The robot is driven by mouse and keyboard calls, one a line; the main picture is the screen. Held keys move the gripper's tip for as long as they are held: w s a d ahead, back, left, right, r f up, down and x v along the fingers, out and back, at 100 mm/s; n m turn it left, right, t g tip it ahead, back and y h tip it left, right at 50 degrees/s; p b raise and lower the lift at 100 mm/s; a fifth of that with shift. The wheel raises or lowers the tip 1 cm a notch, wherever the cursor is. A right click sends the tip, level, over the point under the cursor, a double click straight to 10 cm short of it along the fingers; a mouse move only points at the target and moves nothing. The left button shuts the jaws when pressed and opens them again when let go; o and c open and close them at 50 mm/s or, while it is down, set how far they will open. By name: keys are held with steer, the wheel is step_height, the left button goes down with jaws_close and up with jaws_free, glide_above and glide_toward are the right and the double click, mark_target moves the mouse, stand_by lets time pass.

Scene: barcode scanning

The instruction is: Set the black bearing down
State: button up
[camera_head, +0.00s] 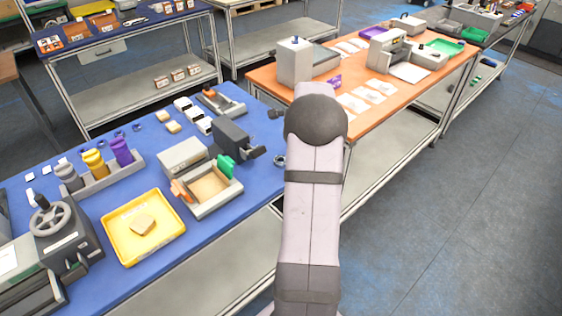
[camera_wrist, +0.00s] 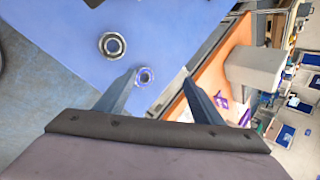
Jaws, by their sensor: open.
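In the wrist view a dark ring with a pale inner band, which looks like the black bearing (camera_wrist: 101,46), lies flat on the blue tabletop (camera_wrist: 165,25). A smaller purple-blue ring (camera_wrist: 146,82) lies nearer the table edge, just beside the left fingertip in the picture. My gripper (camera_wrist: 160,77) is open, its two fingers apart, with no object visibly clasped. The dark ring is outside the fingers, to their upper left. In the head view a ring (camera_head: 279,161) shows at the blue table's right edge, beside my arm. My arm hides the fingers there.
The blue table holds a yellow tray (camera_head: 118,251), a grey box with a wooden inside (camera_head: 207,208), a dark device (camera_head: 232,140) and a rack of coloured bottles (camera_head: 103,183). An orange table (camera_head: 262,75) with a grey machine (camera_head: 294,62) stands beyond a gap.

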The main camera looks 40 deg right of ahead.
steer(key=s+a+f+m+g+y, duration=0.2)
steer(key=a+m, duration=0.4)
steer(key=m, duration=0.5)
steer(key=shift+s+f+m+y, duration=0.3)
steer(key=shift+s+f+y, duration=0.2)
steer(key=shift+s+f, duration=0.1)
steer(key=shift+a, duration=0.1)
steer(key=shift+p+x, duration=0.45)
steer(key=shift+x, duration=0.55)
steer(key=shift+w, duration=0.15)
steer(key=p+x, duration=0.2)
steer(key=x, duration=0.1)
steer(key=shift+w+f, duration=0.15)
steer(key=shift+w, duration=0.2)
steer(key=shift+p+x, duration=0.3)
steer(key=shift+x, duration=0.45)
